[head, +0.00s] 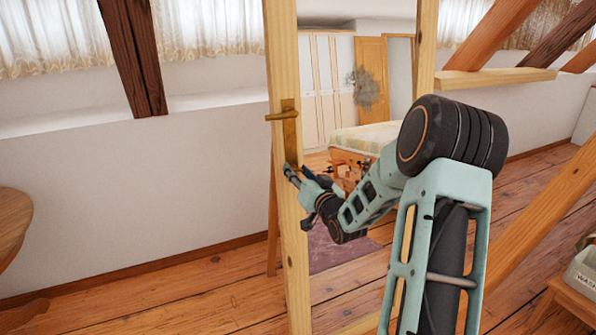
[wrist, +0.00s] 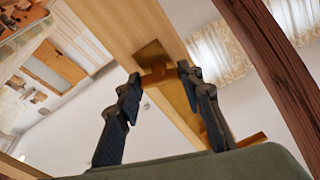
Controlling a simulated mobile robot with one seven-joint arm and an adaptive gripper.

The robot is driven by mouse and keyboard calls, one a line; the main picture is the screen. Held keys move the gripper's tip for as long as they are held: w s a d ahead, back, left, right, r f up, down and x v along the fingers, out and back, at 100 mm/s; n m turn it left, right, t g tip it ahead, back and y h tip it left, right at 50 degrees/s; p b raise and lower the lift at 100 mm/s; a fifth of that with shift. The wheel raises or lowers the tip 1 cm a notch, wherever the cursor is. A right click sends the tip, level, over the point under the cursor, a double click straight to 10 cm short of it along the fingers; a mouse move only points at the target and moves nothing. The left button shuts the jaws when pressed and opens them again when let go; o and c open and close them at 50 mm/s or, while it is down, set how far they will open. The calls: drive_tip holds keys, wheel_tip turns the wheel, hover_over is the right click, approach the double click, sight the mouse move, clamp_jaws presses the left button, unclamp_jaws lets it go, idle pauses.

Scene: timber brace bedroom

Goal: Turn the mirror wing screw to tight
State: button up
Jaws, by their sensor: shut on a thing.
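The mirror wing screw (wrist: 158,74) is a small brass piece on a brass plate (wrist: 150,52) on the light wood post. In the wrist view my gripper (wrist: 159,76) has one dark finger on each side of it, shut on the screw. In the head view my gripper (head: 290,171) is at the post's face, below a brass lever (head: 282,115); the screw itself is hidden there by the fingers. How far the screw is turned cannot be told.
The light wood post (head: 293,230) stands upright before me; the mirror glass (head: 338,240) lies right of it. A round wooden table (head: 12,225) is at the left edge. A labelled box (head: 583,272) sits at the lower right.

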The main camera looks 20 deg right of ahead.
drive_tip(key=m+p, duration=0.1)
drive_tip(key=m, duration=0.3)
drive_tip(key=shift+h, duration=0.3)
drive_tip(key=m, duration=0.2)
drive_tip(key=m+p, duration=0.1)
drive_tip(key=m, duration=0.1)
drive_tip(key=shift+r+g+h, duration=0.1)
drive_tip(key=shift+g+h, duration=0.2)
drive_tip(key=m+p, duration=0.2)
drive_tip(key=m, duration=0.2)
drive_tip(key=m+g+p, duration=0.1)
drive_tip(key=m+p, duration=0.1)
drive_tip(key=m, duration=0.2)
drive_tip(key=shift+m, duration=0.3)
drive_tip(key=m+p, duration=0.2)
drive_tip(key=m, duration=0.1)
drive_tip(key=m+p, duration=0.2)
drive_tip(key=m, duration=0.1)
drive_tip(key=shift+m+g, duration=0.4)
drive_tip(key=m, duration=0.3)
drive_tip(key=shift+p, duration=0.4)
drive_tip(key=shift+m+y, duration=0.7)
drive_tip(key=shift+m, duration=1.2)
